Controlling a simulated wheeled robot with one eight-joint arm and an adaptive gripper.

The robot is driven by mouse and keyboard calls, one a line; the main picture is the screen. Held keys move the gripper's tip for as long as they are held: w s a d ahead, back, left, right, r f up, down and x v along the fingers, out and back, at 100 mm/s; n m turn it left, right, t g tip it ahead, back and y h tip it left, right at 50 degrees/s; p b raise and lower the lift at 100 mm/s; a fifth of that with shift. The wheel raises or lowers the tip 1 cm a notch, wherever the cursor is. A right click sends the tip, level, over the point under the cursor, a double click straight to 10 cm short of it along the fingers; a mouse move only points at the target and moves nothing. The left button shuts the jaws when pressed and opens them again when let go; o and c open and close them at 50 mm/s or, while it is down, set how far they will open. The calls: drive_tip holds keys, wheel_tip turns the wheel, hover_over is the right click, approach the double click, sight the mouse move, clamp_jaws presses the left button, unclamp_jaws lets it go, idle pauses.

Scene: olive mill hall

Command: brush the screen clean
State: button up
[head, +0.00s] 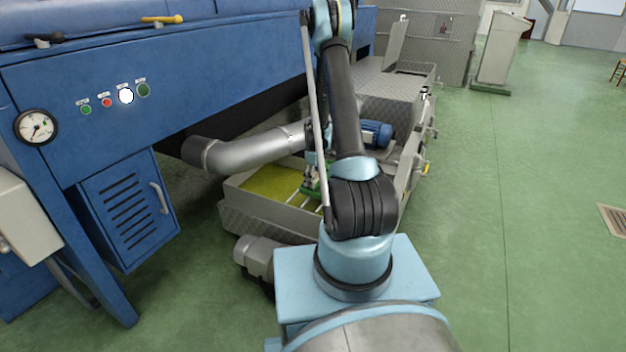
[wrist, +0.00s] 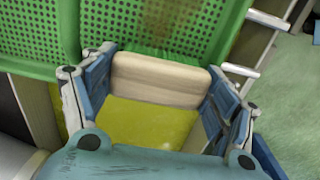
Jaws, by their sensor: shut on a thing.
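My gripper (wrist: 158,84) is shut on the beige wooden block of a brush (wrist: 160,76), with a blue-padded finger at each end. The screen (wrist: 105,28) is a bright green perforated sheet just beyond the brush. A brownish smear (wrist: 168,22) marks it near the top of the wrist view. I cannot tell whether the brush touches the screen. In the head view, a small part of the green screen (head: 314,191) shows beside my arm, which hides most of the working area.
A metal tank (head: 252,217) holding yellow-green liquid (head: 268,184) lies below the screen. A grey pipe (head: 245,153) and the blue machine (head: 100,105) stand at left. Pale rails (wrist: 240,70) run beside the screen. The green floor (head: 520,200) at right is open.

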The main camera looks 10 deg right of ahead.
drive_tip(key=shift+f, duration=0.45)
drive_tip(key=shift+s+d, duration=0.75)
drive_tip(key=shift+d, duration=0.25)
drive_tip(key=shift+s+d, duration=0.8)
drive_tip(key=shift+d, duration=0.25)
drive_tip(key=shift+s+d, duration=0.75)
drive_tip(key=shift+d, duration=0.25)
drive_tip(key=shift+w+a, duration=0.1)
drive_tip(key=w+a, duration=1)
drive_tip(key=a, duration=0.1)
drive_tip(key=shift+a+f, duration=0.15)
drive_tip(key=shift+s+d, duration=1.55)
drive_tip(key=shift+d, duration=0.45)
drive_tip(key=shift+s+d, duration=1.6)
drive_tip(key=shift+d, duration=0.45)
drive_tip(key=shift+s+d, duration=1.55)
drive_tip(key=shift+d, duration=0.45)
drive_tip(key=shift+c, duration=0.4)
